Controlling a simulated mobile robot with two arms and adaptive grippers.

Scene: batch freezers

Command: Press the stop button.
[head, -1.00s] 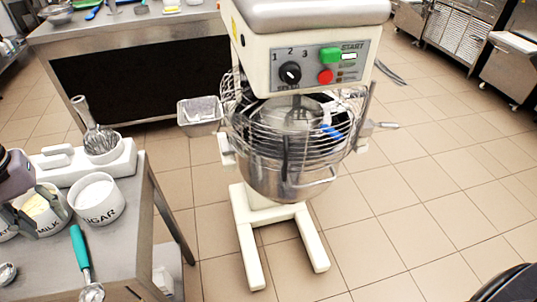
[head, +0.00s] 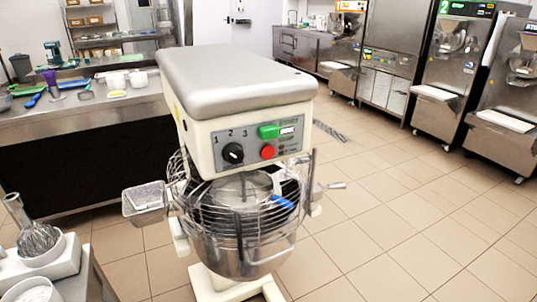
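A large floor-standing mixer (head: 236,72) stands in the middle of the head view, with a steel bowl (head: 240,258) behind a wire guard. Its front panel (head: 222,152) carries a green start button (head: 268,131), a round red button (head: 268,152) below it and a black speed dial (head: 233,153) marked 1, 2, 3. The red button's label is too small to read. Neither of my grippers shows in the head view now.
A table corner at the lower left holds a whisk (head: 36,236) in a white holder. A long steel counter (head: 85,118) with utensils stands behind the mixer. Batch freezers (head: 451,75) line the right. Tiled floor (head: 400,230) is open to the mixer's right.

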